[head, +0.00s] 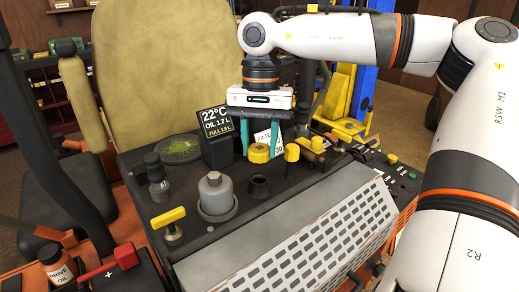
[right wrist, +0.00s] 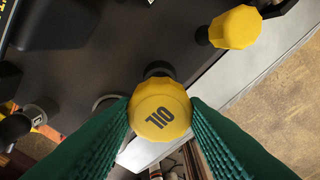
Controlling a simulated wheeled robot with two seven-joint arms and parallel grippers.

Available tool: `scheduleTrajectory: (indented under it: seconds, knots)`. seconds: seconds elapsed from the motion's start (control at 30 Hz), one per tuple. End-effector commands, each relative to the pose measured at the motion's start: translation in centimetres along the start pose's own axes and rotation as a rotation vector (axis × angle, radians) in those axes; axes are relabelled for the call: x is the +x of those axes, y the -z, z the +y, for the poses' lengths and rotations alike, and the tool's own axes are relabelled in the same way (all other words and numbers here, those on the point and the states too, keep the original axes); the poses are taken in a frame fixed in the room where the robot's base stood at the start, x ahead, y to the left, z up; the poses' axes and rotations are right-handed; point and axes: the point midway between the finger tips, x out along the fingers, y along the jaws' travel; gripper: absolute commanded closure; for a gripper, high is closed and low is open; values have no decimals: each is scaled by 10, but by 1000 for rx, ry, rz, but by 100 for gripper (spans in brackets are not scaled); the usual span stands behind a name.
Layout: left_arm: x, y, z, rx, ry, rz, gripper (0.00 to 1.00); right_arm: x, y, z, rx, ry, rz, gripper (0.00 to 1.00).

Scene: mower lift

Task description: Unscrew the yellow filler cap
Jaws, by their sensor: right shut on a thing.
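The yellow filler cap (head: 259,152) is at the back of the dark deck in the head view. In the right wrist view the cap (right wrist: 160,108) shows its top, marked OIL. My right gripper (head: 260,148) points down from above, with one green finger on each side of the cap. In the right wrist view both fingers of the right gripper (right wrist: 160,115) press against the cap's sides. A dark round part shows just behind the cap there. I cannot tell whether the cap is seated or raised. My left gripper is not in view.
A display (head: 215,135) reading 22°C and oil levels stands left of the cap. A second yellow knob (head: 292,152) is close on the right. A grey capped cylinder (head: 216,192), a black cup-like part (head: 259,187) and a yellow T-handle (head: 169,220) stand nearer. A perforated grey cover (head: 330,240) slopes in front.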

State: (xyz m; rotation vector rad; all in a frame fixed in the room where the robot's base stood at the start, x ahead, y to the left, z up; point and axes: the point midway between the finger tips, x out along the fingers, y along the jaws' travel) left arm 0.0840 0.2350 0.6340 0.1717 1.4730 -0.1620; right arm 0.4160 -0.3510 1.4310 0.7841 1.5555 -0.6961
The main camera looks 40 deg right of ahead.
Motion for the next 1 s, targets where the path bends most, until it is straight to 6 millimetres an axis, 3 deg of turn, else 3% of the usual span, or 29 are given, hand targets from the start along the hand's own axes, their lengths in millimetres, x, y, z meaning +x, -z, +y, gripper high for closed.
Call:
scheduleTrajectory:
  seconds: [0.7, 1.0]
  knots:
    - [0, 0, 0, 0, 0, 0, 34, -71, 9, 0, -1, 0, -1, 84]
    - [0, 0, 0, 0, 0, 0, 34, -78, 10, 0, -1, 0, 0, 84]
